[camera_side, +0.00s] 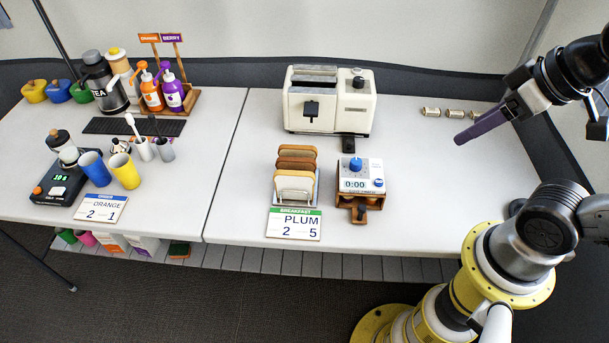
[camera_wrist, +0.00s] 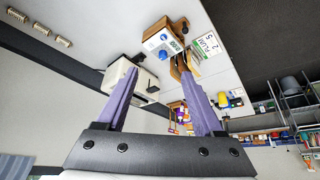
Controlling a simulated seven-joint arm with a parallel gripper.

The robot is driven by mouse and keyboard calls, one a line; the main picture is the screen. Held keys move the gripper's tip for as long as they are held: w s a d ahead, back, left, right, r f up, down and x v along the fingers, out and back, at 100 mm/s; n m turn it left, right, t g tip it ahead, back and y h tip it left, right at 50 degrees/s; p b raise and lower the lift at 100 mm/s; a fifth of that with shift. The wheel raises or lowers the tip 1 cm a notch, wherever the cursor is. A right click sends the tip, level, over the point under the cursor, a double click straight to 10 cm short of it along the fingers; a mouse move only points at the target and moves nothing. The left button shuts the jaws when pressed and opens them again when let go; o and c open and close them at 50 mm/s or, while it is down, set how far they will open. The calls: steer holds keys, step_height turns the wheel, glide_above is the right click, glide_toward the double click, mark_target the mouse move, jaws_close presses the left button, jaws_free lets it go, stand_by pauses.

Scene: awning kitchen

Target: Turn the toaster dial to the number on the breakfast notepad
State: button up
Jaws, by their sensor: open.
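The cream toaster (camera_side: 330,103) stands at the back of the right table, with a black dial (camera_side: 358,82) on its top right and a dark lever on its front. The breakfast notepad (camera_side: 294,224) lies at the front edge and reads "PLUM 2 5". My gripper (camera_side: 462,139) is above the right part of the table, right of the toaster and apart from everything. In the wrist view its two purple fingers (camera_wrist: 161,85) are spread and empty. The toaster (camera_wrist: 120,75) shows beyond them, partly hidden by the left finger.
A bread rack (camera_side: 295,188) with several slices and a timer (camera_side: 361,177) with a blue knob, reading 0:00, stand in front of the toaster. Small metal cylinders (camera_side: 431,112) lie at the back right.

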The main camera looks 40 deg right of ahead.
steer(key=shift+s, duration=0.1)
steer(key=w+r, duration=0.7)
steer(key=r, duration=0.4)
steer(key=w+d+r+g, duration=0.1)
steer(key=w+d+r, duration=0.15)
steer(key=w, duration=0.25)
steer(key=m+g, duration=0.2)
steer(key=g, duration=0.3)
glide_above(359, 78)
step_height(359, 78, down, 16)
step_height(359, 78, down, 13)
steer(key=shift+s+a+f, duration=0.1)
steer(key=shift+f, duration=0.05)
